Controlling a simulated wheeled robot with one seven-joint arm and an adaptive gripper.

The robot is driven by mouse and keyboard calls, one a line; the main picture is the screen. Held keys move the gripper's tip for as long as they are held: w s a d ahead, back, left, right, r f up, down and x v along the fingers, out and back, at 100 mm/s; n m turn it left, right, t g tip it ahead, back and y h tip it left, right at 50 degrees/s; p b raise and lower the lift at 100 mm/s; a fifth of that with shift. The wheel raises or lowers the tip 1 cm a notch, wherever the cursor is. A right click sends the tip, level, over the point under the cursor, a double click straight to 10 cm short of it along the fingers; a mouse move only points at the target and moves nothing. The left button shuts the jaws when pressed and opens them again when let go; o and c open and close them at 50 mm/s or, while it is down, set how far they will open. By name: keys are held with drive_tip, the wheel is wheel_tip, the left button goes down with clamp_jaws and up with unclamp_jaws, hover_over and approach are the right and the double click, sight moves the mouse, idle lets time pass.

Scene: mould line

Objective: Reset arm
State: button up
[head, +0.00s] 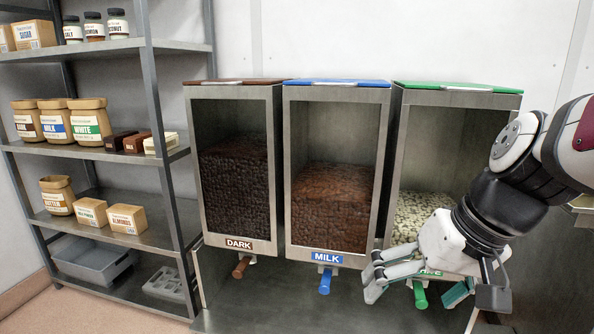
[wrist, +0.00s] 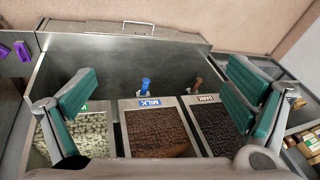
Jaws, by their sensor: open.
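My arm comes in from the right in the head view, with my gripper (head: 420,286) in front of the lower part of the white chocolate bin (head: 455,87). The gripper's fingers are spread and nothing is between them. In the wrist view my gripper (wrist: 165,100) shows two teal finger pads wide apart, over the bins. The gripper hides most of the white bin's label. I cannot tell whether it touches the bin or the green handle (head: 420,295).
The milk bin (head: 337,97) with its blue handle (head: 325,282) and the dark bin (head: 235,92) with its brown handle (head: 241,268) stand to the left. A metal shelf rack (head: 155,90) holds jars, bags and boxes. A steel surface (wrist: 85,58) lies before the bins.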

drive_tip(key=s+d+g+h, duration=0.3)
drive_tip(key=s, duration=1.7)
wheel_tip(320, 180, up, 30)
drive_tip(key=t+p, duration=0.4)
drive_tip(key=p, duration=2.4)
drive_tip(key=shift+d+f, duration=0.2)
drive_tip(key=shift+f, duration=0.05)
